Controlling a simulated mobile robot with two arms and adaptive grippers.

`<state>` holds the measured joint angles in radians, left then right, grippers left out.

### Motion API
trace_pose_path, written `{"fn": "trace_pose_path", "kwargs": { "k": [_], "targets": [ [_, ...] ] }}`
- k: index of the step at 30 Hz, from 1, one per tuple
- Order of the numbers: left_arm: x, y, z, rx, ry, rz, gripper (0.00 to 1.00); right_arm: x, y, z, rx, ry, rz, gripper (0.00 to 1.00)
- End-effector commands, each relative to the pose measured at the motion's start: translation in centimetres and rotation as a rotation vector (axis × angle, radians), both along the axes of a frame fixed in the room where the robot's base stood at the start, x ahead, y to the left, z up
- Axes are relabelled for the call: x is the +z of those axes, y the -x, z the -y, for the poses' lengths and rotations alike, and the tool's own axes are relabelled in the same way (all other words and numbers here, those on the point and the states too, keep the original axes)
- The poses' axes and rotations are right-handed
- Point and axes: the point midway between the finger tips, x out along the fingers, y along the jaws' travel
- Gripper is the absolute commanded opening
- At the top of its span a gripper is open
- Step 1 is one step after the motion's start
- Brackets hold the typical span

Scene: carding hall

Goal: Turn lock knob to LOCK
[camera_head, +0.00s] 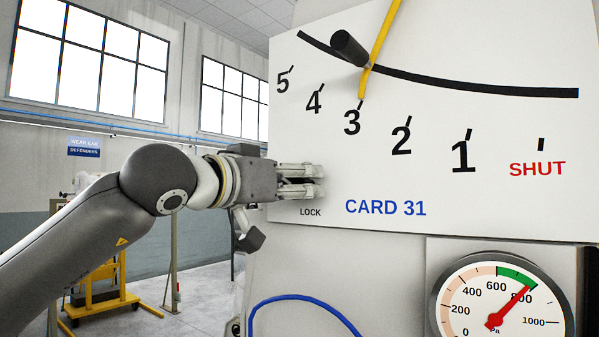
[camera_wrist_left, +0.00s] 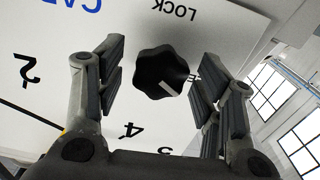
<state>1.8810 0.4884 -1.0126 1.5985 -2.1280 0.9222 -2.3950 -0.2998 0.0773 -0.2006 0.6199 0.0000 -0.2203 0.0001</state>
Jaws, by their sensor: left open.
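The lock knob (camera_wrist_left: 161,73) is black and lobed, with a white pointer line, and sits on the white panel in the left wrist view. Its line points down and right in that picture, toward a partly hidden label, and away from the LOCK label (camera_wrist_left: 173,10). My left gripper (camera_wrist_left: 160,62) is open, with one finger on each side of the knob; I cannot tell whether either touches it. In the head view my left gripper (camera_head: 320,181) is at the panel just above the LOCK label (camera_head: 310,212) and hides the knob. My right gripper is not in view.
The white panel (camera_head: 480,200) carries a numbered scale. A black handle (camera_head: 349,47) sticks out above it, with a yellow pointer (camera_head: 378,45) at 3. A round gauge (camera_head: 501,300) is at lower right, and a blue cable (camera_head: 300,297) runs below the panel.

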Motion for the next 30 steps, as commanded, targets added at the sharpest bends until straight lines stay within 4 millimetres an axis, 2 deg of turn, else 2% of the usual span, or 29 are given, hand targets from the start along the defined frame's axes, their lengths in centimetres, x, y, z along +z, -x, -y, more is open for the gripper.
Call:
{"fn": "trace_pose_path", "kwargs": {
  "k": [1, 6, 15, 26, 30],
  "targets": [
    [0.2, -0.6, 0.5, -0.001, 0.0, -0.003, 0.62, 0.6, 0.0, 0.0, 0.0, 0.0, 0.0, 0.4],
    [0.0, -1.6, 1.2, -0.001, 0.0, -0.001, 0.62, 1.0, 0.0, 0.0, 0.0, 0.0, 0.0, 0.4],
    [-0.1, -1.8, 1.3, -0.001, 0.001, -0.001, 0.62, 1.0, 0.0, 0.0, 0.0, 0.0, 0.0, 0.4],
    [0.0, -1.8, 1.3, -0.001, 0.001, -0.001, 0.17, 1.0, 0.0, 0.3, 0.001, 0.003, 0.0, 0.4],
    [0.0, -1.8, 1.3, -0.001, 0.004, -0.001, 0.15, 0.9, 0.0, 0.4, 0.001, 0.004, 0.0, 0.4]
  ]
}}
